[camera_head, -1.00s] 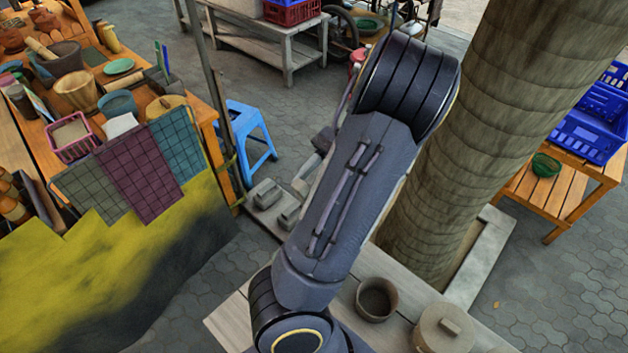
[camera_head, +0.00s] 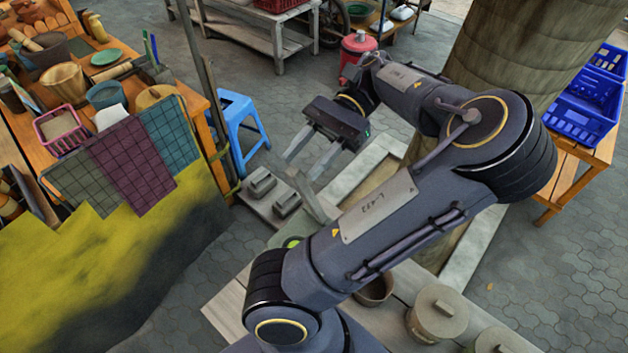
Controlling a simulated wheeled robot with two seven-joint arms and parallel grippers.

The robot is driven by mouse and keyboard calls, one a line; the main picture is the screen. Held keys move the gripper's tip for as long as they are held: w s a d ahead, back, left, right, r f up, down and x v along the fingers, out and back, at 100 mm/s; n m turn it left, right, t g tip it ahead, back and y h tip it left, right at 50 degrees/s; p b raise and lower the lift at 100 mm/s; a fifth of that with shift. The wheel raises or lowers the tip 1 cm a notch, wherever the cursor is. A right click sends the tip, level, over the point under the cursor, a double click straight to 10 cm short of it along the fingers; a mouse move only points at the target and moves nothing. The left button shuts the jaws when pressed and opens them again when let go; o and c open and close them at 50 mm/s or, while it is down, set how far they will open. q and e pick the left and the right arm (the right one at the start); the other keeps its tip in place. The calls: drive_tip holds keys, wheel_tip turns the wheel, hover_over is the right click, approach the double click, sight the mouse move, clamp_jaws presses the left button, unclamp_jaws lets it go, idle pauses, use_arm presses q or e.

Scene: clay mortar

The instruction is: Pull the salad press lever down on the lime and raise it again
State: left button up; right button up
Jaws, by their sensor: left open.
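My left gripper (camera_head: 300,168) is open, its two pale fingers pointing down and to the left with a gap between them. Nothing shows held in it. A slim grey bar (camera_head: 311,198), perhaps the press lever, slants down to the right just below the fingertips; I cannot tell whether they touch it. A small bright green round thing, likely the lime (camera_head: 291,242), shows in a pale green holder (camera_head: 276,241) beside my arm. My forearm hides most of the press, so its shape is unclear. My right gripper is not in view.
Two grey blocks (camera_head: 287,203) stand on a low slab left of the bar. A brown bowl (camera_head: 375,289) and a lidded pot (camera_head: 438,313) stand on the wooden table (camera_head: 236,310). A thick trunk (camera_head: 510,45) rises behind my arm. A blue stool (camera_head: 238,122) is at left.

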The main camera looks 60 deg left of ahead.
use_arm(q)
drive_tip(key=s+d+r, duration=0.6)
drive_tip(key=d+r, duration=0.1)
drive_tip(key=d, duration=0.3)
drive_tip(key=shift+d+r, duration=0.2)
drive_tip(key=shift+r, duration=0.05)
idle(0.3)
